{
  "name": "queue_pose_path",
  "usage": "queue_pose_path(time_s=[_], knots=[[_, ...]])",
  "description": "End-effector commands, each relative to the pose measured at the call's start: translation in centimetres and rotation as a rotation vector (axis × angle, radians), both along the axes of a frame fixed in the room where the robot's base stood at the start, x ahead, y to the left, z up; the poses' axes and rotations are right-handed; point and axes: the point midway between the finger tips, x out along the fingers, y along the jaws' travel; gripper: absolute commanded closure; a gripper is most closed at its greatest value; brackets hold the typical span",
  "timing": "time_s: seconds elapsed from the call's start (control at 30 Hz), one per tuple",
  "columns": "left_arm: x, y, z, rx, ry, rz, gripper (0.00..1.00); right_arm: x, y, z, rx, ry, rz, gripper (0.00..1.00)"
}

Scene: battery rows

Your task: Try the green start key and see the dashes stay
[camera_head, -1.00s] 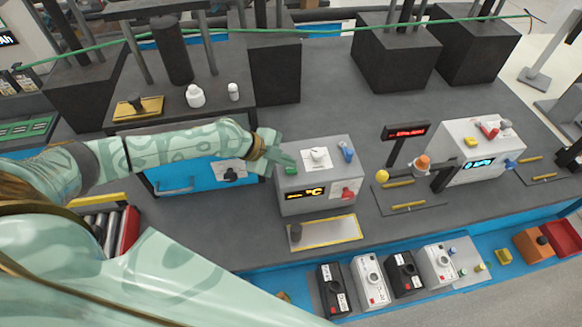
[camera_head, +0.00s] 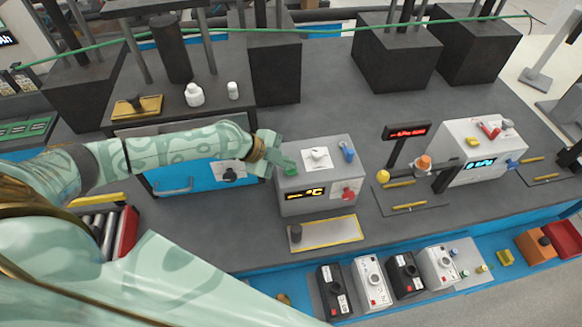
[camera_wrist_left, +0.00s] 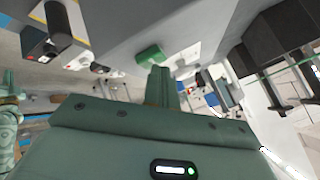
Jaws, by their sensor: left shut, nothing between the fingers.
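The grey controller box (camera_head: 318,205) stands on the bench with an amber display (camera_head: 305,194). The display shows small dash-like marks and "°C"; the marks are too small to read surely. The green start key (camera_head: 291,173) is on its top, at the left edge. My left gripper (camera_head: 284,161) is shut and empty, just behind and above the key. In the left wrist view the green key (camera_wrist_left: 150,54) sits just beyond the closed fingertips (camera_wrist_left: 161,72); I cannot tell whether they touch. My right gripper is not in view.
A white knob (camera_head: 318,154), a blue switch (camera_head: 347,152) and a red knob (camera_head: 348,194) are on the same box. A yellow-edged tray (camera_head: 335,232) lies in front. A blue-fronted unit (camera_head: 190,177) stands under my left arm. A red readout (camera_head: 406,131) is to the right.

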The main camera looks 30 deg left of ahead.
Motion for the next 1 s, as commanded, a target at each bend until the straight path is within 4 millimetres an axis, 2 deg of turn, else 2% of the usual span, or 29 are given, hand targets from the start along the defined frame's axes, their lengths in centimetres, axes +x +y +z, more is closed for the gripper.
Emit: queue_pose_path(time_s=[0.23,0.53,0.87,1.0], knots=[[0.0,0.0,0.1,0.001,0.001,0.0,1.0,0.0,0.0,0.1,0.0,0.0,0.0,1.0],[0.0,0.1,1.6,0.001,0.0,0.001,1.0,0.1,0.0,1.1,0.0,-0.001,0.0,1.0],[0.0,0.0,1.6,0.001,0.001,0.0,1.0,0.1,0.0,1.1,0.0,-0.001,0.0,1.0],[0.0,0.0,2.2,0.001,0.0,0.001,1.0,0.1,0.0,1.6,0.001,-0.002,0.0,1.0]])
